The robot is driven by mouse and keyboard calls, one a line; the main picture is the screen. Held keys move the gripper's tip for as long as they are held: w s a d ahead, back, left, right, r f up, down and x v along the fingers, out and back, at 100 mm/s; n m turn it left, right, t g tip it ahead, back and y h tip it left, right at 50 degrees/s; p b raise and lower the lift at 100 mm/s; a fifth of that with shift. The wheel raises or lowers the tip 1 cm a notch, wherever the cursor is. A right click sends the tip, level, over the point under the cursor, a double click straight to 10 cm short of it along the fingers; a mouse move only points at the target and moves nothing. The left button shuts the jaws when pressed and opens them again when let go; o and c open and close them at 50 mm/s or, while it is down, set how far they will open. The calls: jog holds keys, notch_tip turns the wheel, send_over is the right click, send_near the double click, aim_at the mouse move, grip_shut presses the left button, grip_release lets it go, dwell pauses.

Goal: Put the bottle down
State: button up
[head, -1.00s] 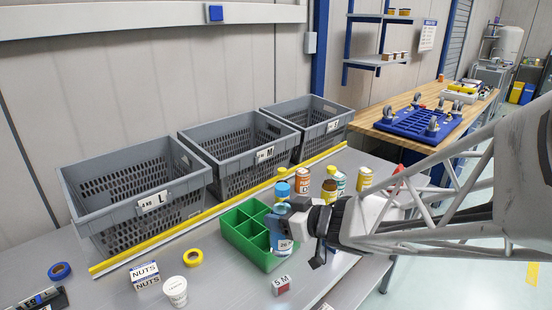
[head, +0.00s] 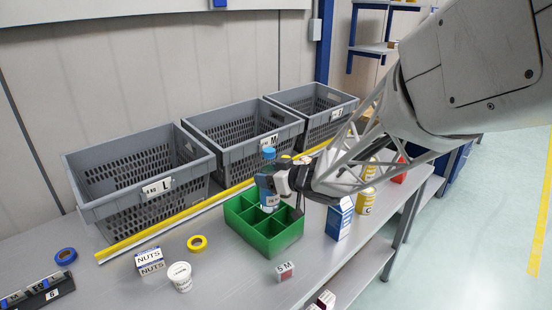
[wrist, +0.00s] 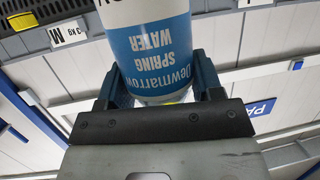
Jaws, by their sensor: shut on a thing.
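The bottle (head: 269,201) is a small upright water bottle with a blue cap and a blue-and-white label. My gripper (head: 272,184) is shut around its middle from the right side. The bottle stands over the green divided tray (head: 262,243), its lower end at the tray's compartments; I cannot tell whether it touches the tray. In the wrist view the label of the bottle (wrist: 158,45) reads "Dewmarrow Spring Water", with a finger of my gripper (wrist: 160,85) on each side.
Grey crates (head: 140,190) stand behind a yellow strip (head: 165,228). A blue-and-white carton (head: 339,219) and yellow can (head: 366,201) stand right of the tray.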

jog(key=shift+w+a, duration=0.25)
jog(key=shift+w, duration=0.35)
jog(key=shift+f, duration=0.15)
jog(key=shift+f, duration=1.7)
jog(key=o, duration=1.2)
jog(key=shift+f, duration=0.15)
jog(key=shift+o, duration=0.2)
jog(key=shift+r, duration=0.2)
jog(key=v, duration=1.2)
